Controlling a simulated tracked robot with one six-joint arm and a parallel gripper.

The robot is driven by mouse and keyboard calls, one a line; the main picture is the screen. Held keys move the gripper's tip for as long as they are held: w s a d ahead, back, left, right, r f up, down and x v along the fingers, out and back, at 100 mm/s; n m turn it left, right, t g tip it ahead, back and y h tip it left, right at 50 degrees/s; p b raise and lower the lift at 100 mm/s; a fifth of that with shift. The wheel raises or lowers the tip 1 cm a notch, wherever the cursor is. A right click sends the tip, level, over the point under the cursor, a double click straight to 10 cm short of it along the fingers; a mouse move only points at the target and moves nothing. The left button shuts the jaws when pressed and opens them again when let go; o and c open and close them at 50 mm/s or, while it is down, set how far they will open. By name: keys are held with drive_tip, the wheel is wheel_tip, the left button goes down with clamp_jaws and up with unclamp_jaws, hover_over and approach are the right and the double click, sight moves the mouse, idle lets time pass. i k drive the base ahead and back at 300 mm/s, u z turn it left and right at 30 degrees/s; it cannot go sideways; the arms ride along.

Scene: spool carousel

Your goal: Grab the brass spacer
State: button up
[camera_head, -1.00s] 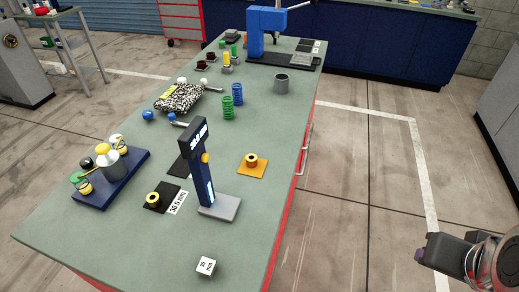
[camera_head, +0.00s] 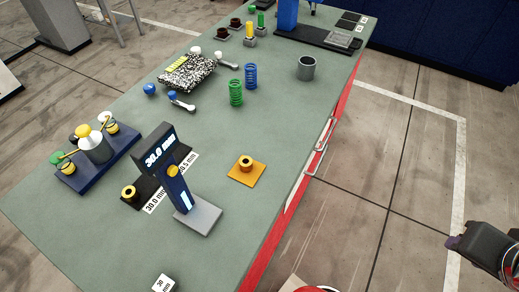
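A brass-coloured ring-shaped spacer (camera_head: 246,162) sits upright on a small orange pad (camera_head: 243,178) in the middle of the bench. I cannot tell from looks alone which is the brass spacer. A dark blue upright gauge (camera_head: 170,175) with a lit display stands between them on a grey foot. The dark end of my arm, with my gripper (camera_head: 455,243), shows at the right edge, off the bench and far from both rings. Its fingers cannot be made out.
A navy carousel base (camera_head: 98,163) with a grey hub and brass spools is at the left. Green (camera_head: 236,92) and blue (camera_head: 251,76) springs, a grey cup (camera_head: 306,68) and a speckled cushion (camera_head: 187,75) stand farther back. A white cube (camera_head: 163,284) is at the front. Bench right of the orange pad is clear.

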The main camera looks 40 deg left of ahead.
sight(245, 162)
drive_tip(key=i, duration=2.2)
drive_tip(key=u, duration=2.95)
